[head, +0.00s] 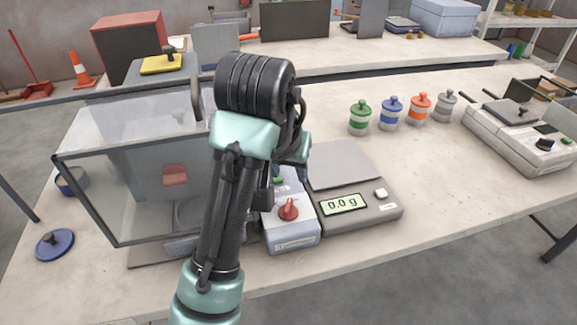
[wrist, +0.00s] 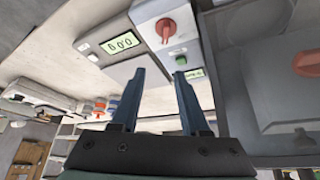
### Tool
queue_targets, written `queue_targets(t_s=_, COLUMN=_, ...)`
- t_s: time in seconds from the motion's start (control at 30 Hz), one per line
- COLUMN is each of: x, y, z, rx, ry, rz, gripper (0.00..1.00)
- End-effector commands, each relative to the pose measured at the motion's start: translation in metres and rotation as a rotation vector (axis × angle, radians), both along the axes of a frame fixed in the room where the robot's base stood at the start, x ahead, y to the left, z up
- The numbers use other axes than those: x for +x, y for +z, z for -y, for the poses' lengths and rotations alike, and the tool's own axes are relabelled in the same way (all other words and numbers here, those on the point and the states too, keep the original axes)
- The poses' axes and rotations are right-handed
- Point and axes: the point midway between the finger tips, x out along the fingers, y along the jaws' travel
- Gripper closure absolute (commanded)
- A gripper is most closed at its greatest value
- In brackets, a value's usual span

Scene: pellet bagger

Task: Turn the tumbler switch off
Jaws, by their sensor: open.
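A red rotary switch (head: 288,209) sits on a small light-grey control box (head: 292,236) between the clear enclosure and the scale. Its red knob (wrist: 166,29) also shows at the top of the wrist view, with a green button (wrist: 181,58) and a small lit display (wrist: 190,74) on the same box. My gripper (wrist: 160,73) is open and empty, its two fingers apart and pointing toward the box. The knob appears beyond the fingertips, not between them. In the head view my arm hides the gripper and part of the box.
A clear-walled enclosure (head: 100,190) with a red handle (head: 175,174) stands left of the box. A scale (head: 344,203) reading 0.0 g stands close on the right. Several lidded jars (head: 389,113) stand further back, and the bench front right is clear.

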Motion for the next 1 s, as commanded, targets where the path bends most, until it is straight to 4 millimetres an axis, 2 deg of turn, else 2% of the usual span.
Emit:
queue_targets(t_s=0.03, x=-0.004, y=0.012, z=-0.005, rx=0.009, ry=0.005, rz=-0.035, gripper=0.55)
queue_targets(t_s=0.13, x=-0.009, y=0.012, z=-0.009, rx=0.022, ry=0.006, rz=-0.081, gripper=0.55)
queue_targets(t_s=0.37, x=-0.008, y=-0.004, z=-0.010, rx=0.024, ry=0.006, rz=-0.102, gripper=0.55)
queue_targets(t_s=0.57, x=0.003, y=-0.032, z=-0.007, rx=0.025, ry=0.006, rz=-0.105, gripper=0.55)
queue_targets(t_s=0.8, x=0.022, y=-0.078, z=-0.002, rx=0.024, ry=0.007, rz=-0.103, gripper=0.55)
queue_targets(t_s=1.0, x=0.032, y=-0.102, z=0.000, rx=0.025, ry=0.006, rz=-0.100, gripper=0.55)
